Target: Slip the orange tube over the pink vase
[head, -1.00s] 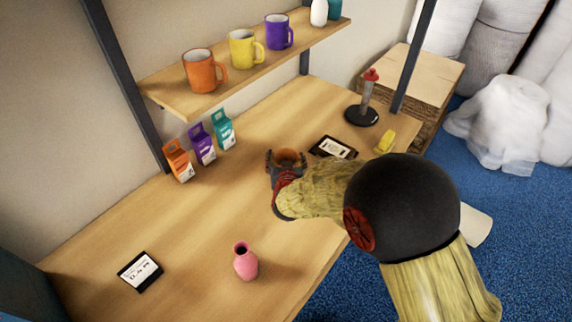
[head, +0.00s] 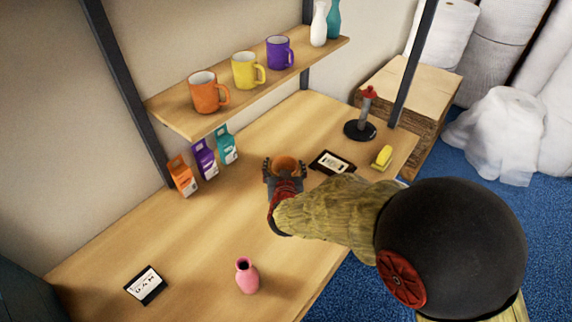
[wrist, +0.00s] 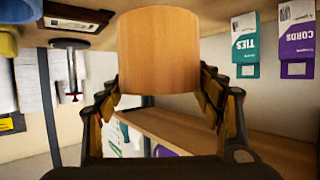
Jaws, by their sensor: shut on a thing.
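The orange tube (head: 287,164) is a short, wide ring, open at the top. My gripper (head: 284,171) is shut on it, with a finger on each side. The wrist view shows the tube (wrist: 160,50) close up between the fingers (wrist: 160,93). The head view places it above the middle of the table, though its exact height is hard to tell. The pink vase (head: 247,277) stands upright near the table's front edge, apart from the gripper and below it in the head picture. Its narrow dark mouth is uncovered.
Orange (head: 181,177), purple (head: 204,159) and teal (head: 226,146) cartons stand along the back. Mugs and vases occupy the shelf (head: 190,122) above. A black-framed card (head: 146,286) lies left of the vase. A stand (head: 361,129) and a yellow object (head: 382,156) are at right.

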